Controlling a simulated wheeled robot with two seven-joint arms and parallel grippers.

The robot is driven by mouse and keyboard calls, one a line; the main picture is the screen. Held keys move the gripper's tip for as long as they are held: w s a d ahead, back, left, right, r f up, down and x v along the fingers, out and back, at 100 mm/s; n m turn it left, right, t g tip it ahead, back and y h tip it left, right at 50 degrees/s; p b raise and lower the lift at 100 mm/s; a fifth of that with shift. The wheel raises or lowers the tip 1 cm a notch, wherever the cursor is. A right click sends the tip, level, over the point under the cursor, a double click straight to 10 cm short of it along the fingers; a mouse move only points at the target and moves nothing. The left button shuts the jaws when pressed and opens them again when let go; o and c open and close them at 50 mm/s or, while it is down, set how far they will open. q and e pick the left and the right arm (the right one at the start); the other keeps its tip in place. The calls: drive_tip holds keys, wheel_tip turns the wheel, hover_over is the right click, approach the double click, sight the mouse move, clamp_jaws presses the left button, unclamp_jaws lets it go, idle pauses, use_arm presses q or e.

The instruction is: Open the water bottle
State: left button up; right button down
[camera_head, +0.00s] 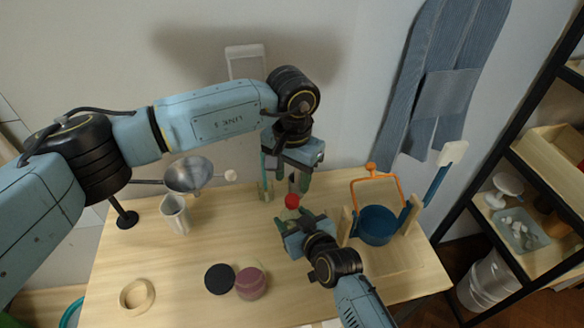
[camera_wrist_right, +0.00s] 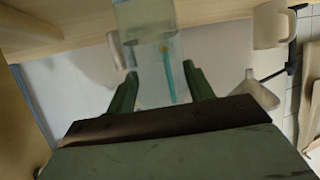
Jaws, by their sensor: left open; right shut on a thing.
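The water bottle shows in the head view by its red cap (camera_head: 291,201), near the middle of the table. Its body is mostly hidden behind my right gripper (camera_head: 300,219). In the right wrist view a pale see-through body (camera_wrist_right: 160,62), which looks like the bottle, stands between the green fingers of my right gripper (camera_wrist_right: 161,90). That gripper is shut on it. My left gripper (camera_head: 286,176) is open and points down, just above and behind the red cap. It looks apart from the cap. Whether the bottle touches the table is hidden.
A metal funnel (camera_head: 188,174) on a stand and a white cup (camera_head: 175,213) are at left. A black disc (camera_head: 219,279), a pinkish jar (camera_head: 251,282) and a wooden ring (camera_head: 137,296) lie in front. A blue pot (camera_head: 377,226) with an orange handle stands right. A shelf (camera_head: 545,200) is beyond.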

sight(292, 199)
use_arm(q)
wheel_tip(292, 199, down, 6)
drive_tip(key=shift+f, duration=0.1)
idle(0.4)
